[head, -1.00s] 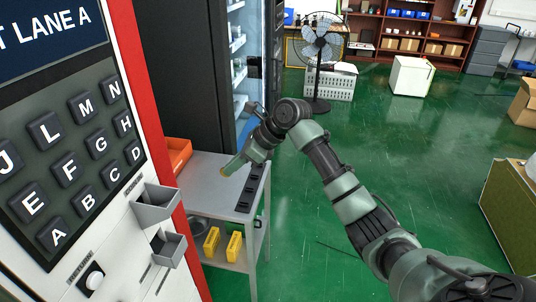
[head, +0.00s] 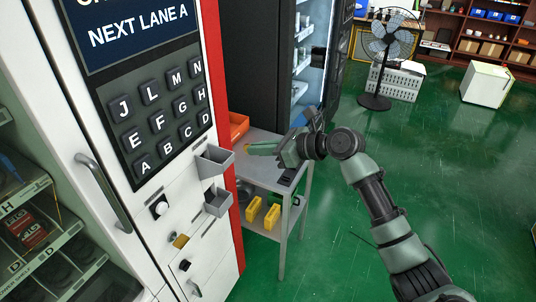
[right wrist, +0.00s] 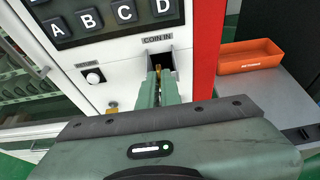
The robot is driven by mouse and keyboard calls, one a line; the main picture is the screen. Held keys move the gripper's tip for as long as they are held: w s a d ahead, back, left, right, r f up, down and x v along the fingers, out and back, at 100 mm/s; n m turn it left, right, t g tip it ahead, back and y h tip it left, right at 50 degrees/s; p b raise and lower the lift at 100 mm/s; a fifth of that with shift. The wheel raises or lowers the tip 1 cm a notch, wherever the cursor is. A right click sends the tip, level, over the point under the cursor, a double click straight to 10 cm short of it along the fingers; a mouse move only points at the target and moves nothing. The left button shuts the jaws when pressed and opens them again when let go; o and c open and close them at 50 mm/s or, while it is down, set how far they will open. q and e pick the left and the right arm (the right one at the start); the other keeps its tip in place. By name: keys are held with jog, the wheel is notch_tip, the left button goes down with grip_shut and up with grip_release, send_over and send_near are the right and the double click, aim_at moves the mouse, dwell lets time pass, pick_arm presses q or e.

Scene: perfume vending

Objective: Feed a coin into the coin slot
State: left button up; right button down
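The coin slot (head: 214,160) is the upper small grey box on the front of the white and red vending machine, below the letter keys. In the right wrist view it is a box under the "COIN IN" label (right wrist: 158,40). My right gripper (head: 254,147) is shut on a small gold coin (head: 246,148) and points left at the machine. In the right wrist view the coin (right wrist: 158,69) shows between the two green fingertips, in front of the box opening. I cannot tell whether it touches the box. My left gripper is not in view.
A second grey box (head: 217,203) sits below the first. A grey side table (head: 262,166) with an orange bin (head: 238,125) and yellow packs (head: 271,215) on its lower shelf stands beside the machine. A fan (head: 388,50) stands behind; green floor is open at right.

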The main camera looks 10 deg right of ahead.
aim_at(228, 163)
jog(key=shift+f+b+x, duration=0.2)
jog(key=shift+b+x, duration=1.35)
jog(key=shift+x, duration=1.35)
jog(key=shift+f+b+x, duration=0.2)
jog(key=shift+b+x, duration=1.3)
jog(key=shift+x, duration=1.4)
jog(key=shift+s+d, duration=0.1)
jog(key=shift+s, duration=0.05)
jog(key=c, duration=1.5)
grip_release()
jog(key=shift+c, duration=0.2)
